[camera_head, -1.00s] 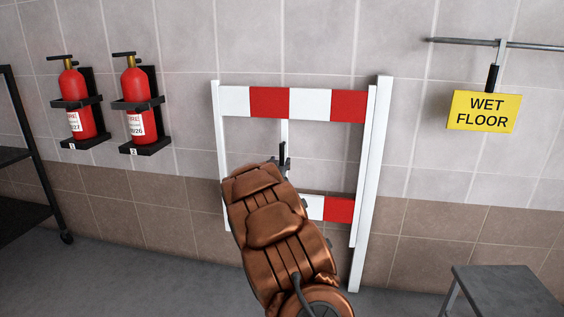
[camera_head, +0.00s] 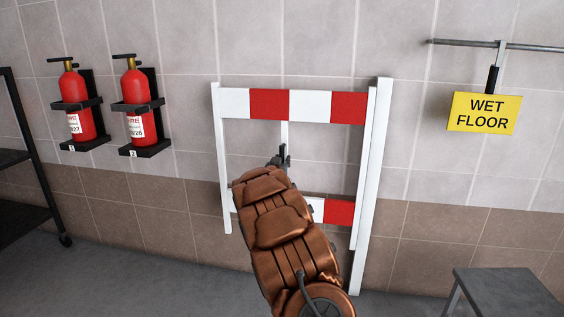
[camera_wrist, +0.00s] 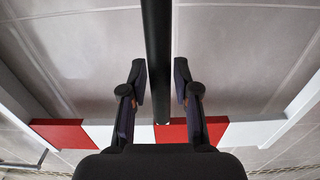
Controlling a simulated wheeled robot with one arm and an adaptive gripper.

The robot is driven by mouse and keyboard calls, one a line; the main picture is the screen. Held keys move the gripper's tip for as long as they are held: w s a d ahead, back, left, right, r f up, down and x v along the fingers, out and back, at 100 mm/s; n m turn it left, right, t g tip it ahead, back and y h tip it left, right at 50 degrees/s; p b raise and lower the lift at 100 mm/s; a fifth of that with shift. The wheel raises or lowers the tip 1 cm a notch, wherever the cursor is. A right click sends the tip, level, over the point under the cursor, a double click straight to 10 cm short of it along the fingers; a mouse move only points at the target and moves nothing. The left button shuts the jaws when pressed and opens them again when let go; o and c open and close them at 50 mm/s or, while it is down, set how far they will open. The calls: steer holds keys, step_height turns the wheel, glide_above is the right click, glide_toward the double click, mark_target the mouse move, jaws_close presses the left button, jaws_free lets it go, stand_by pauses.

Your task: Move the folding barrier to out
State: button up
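The folding barrier (camera_head: 269,103) stands against the tiled wall, with white uprights and red-and-white boards. Its boards lie parallel to the wall beside a tall white post (camera_head: 370,180) on the right. A dark upright handle (camera_head: 282,151) sits near its middle, and the arm hides part of the lower board. My gripper (camera_head: 280,163) is at this handle. In the wrist view the black handle bar (camera_wrist: 157,30) runs between the two fingers of my gripper (camera_wrist: 160,70), with a gap on each side. The gripper is open around the bar.
Two red fire extinguishers (camera_head: 78,105) hang on the left wall near a black shelf rack (camera_head: 35,160). A yellow wet floor sign (camera_head: 484,112) hangs from a rail (camera_head: 520,47) at right. A grey stool (camera_head: 505,290) stands at the lower right.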

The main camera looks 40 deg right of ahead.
jaws_close()
steer(key=shift+s, duration=0.15)
stand_by(0.4)
